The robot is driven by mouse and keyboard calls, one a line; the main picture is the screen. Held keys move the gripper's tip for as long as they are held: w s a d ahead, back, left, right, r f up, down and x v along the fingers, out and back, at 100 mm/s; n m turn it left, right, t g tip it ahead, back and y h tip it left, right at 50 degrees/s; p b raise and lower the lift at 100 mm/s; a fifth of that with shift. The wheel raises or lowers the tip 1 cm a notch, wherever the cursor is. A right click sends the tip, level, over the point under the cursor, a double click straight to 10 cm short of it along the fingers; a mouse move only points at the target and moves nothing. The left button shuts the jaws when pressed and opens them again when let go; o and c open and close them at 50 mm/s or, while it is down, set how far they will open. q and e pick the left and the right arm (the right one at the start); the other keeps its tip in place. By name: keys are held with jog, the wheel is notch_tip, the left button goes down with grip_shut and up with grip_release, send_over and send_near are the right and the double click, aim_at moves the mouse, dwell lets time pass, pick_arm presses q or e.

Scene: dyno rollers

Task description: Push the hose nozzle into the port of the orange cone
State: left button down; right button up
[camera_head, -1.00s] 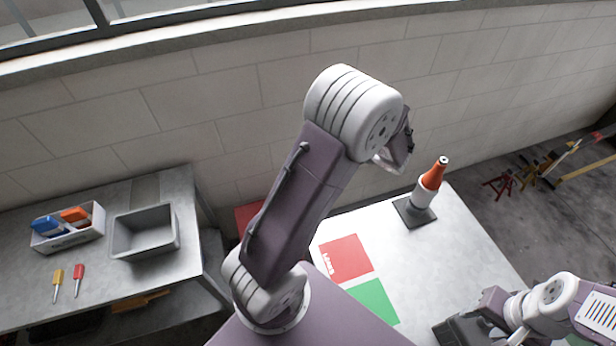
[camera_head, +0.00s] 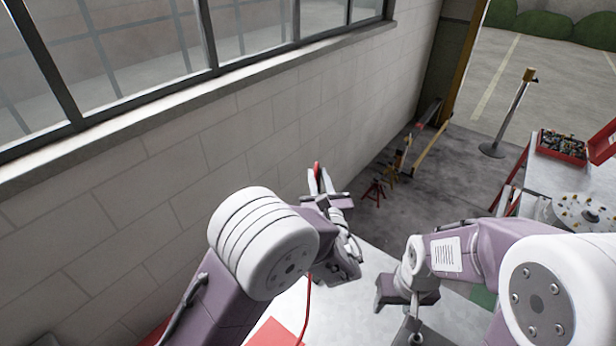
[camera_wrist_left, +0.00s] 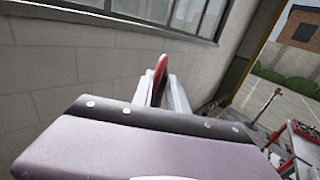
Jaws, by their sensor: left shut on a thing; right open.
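My left gripper (camera_head: 318,186) is raised in front of the wall, its fingers pointing up and shut on a slim red thing, likely the hose nozzle (camera_head: 317,168). The red tip also shows between the fingers in the left wrist view (camera_wrist_left: 160,66). A thin red hose (camera_head: 307,305) hangs below, beside my left arm. My right gripper (camera_head: 408,298) is open and points down over the pale table, apart from the left one. The orange cone is not visible in either current view; my arms cover much of the table.
The pale table (camera_head: 345,312) lies below my arms. A wall with windows (camera_head: 200,130) runs along the left. Red stands (camera_head: 374,190) are on the floor behind. At the right, another table holds a red box of small parts (camera_head: 562,146) and a round plate (camera_head: 582,212).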

pick_arm(q)
jog(key=shift+w+a+f, duration=0.15)
jog(key=shift+w+f, duration=0.2)
jog(key=shift+f, duration=0.25)
notch_tip(320, 180, down, 6)
jog(key=b, duration=0.4)
jog(key=shift+s+r, duration=0.1)
jog(key=shift+r, duration=0.15)
jog(key=shift+s, duration=0.1)
